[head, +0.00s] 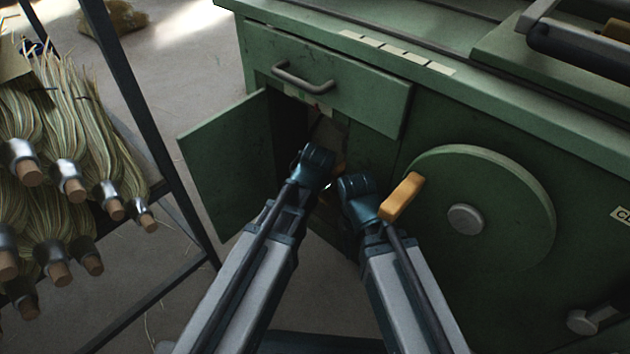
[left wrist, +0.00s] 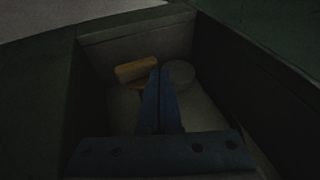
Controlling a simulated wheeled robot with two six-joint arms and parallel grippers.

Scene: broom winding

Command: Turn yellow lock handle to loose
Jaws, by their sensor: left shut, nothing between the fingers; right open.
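In the left wrist view, a yellow handle (left wrist: 137,70) sits inside the dark cabinet compartment, beside a round grey disc (left wrist: 178,74). My left gripper (left wrist: 160,74) is shut and empty, its tips just right of the yellow handle in that picture; I cannot tell whether they touch it. In the head view my left gripper (head: 317,163) reaches into the open compartment, its fingers mostly hidden. My right gripper (head: 355,192) is open, beside the left one at the compartment's right edge; its fingertips are hard to see.
The cabinet door (head: 222,165) stands open left of the compartment, under a drawer (head: 330,88). A green wheel (head: 500,195) with a yellow-orange grip (head: 402,197) is close to my right arm. A rack with broom heads (head: 45,140) stands at the left.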

